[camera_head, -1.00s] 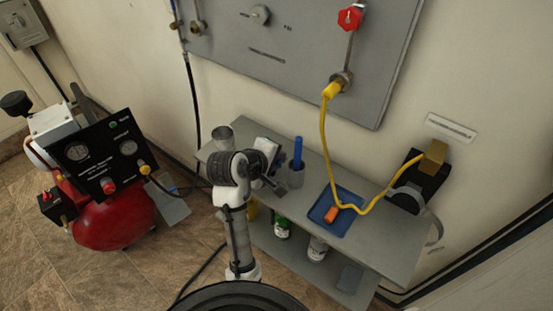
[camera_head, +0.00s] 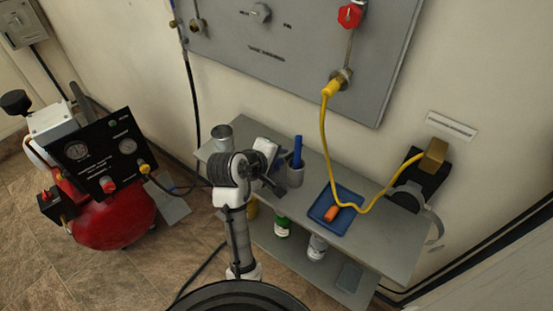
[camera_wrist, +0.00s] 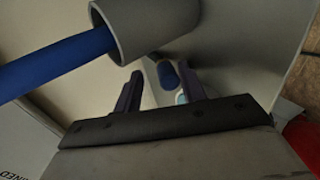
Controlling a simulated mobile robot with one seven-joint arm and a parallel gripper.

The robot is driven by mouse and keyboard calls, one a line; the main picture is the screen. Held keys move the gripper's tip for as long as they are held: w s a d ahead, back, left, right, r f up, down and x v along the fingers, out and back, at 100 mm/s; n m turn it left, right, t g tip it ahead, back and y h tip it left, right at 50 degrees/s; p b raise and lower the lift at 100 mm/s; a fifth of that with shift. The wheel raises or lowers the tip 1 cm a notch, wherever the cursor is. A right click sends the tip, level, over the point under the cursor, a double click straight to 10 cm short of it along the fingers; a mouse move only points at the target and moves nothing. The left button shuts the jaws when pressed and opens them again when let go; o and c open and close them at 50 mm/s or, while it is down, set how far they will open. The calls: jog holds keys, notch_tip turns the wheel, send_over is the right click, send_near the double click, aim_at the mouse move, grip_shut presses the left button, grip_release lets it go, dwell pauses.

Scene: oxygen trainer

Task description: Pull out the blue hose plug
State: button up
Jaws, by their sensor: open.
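I cannot pick out a blue hose plug for certain. A blue stick (camera_head: 298,148) stands in a grey cup (camera_head: 295,178) on the shelf. In the wrist view the blue stick (camera_wrist: 60,58) and cup (camera_wrist: 150,28) show large at the upper left, close to my gripper. My gripper (camera_wrist: 160,82) is open. A small dark blue rounded piece (camera_wrist: 168,74) shows between its fingers, beyond them; I cannot tell what it is or that they touch it. In the head view my gripper (camera_head: 276,184) is just left of the cup, and its fingers are small.
A grey shelf (camera_head: 390,245) holds a blue tray (camera_head: 322,215) with an orange piece. A yellow hose (camera_head: 325,140) runs from the wall panel (camera_head: 300,50) to a black holder. A metal cup (camera_head: 223,134) stands at the shelf's left. A red compressor (camera_head: 115,215) stands left.

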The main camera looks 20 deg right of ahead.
jog(key=p+v, duration=0.3)
jog(key=v, duration=1.1)
dwell(0.3)
